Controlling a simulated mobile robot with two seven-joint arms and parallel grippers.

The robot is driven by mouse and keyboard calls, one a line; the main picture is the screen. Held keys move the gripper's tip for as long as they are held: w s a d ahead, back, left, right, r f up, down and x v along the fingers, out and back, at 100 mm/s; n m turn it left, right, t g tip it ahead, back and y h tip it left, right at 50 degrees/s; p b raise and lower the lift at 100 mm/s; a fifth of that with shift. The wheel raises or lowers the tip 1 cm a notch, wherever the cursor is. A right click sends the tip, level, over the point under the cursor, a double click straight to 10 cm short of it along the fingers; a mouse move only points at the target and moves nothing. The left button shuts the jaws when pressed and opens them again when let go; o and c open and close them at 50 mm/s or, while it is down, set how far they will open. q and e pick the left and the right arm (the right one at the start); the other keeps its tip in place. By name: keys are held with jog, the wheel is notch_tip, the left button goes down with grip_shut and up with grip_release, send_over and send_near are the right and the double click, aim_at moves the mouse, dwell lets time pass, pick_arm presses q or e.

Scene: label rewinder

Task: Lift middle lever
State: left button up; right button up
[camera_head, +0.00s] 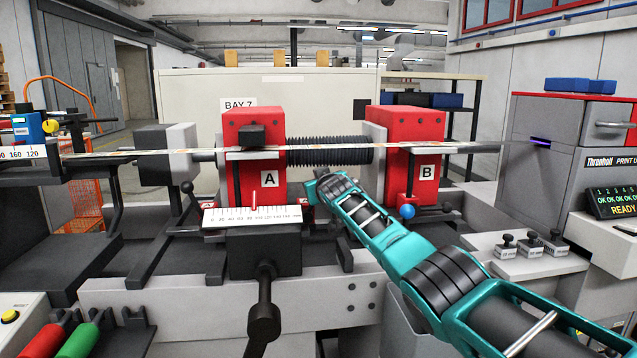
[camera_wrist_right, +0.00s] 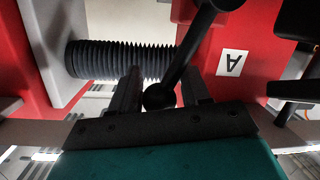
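A black lever with a ball knob (camera_wrist_right: 159,97) shows in the right wrist view, its rod running up and right to a round hub. The knob appears between the two dark fingers of my right gripper (camera_wrist_right: 160,88). The fingers are apart, with narrow gaps beside the knob. In the head view my right gripper (camera_head: 316,203) is at the lower right edge of red block A (camera_head: 267,185), below the bellows (camera_head: 330,151). There the gripper hides most of this lever. I cannot tell whether the fingers touch the knob. My left gripper is not in view.
A ball-knob lever (camera_head: 187,188) stands left of block A, and a larger black lever (camera_head: 263,323) hangs in front. Red block B (camera_head: 412,135) has a blue knob (camera_head: 407,212). A ruler plate (camera_head: 253,217) sits below block A, close to my gripper.

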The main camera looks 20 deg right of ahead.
jog(key=shift+o, duration=1)
jog(key=shift+a+r, duration=0.1)
jog(key=shift+r, duration=0.05)
jog(key=shift+p+v, duration=0.5)
jog(key=shift+v, duration=0.7)
jog(key=v, duration=1)
jog(key=shift+s, duration=0.2)
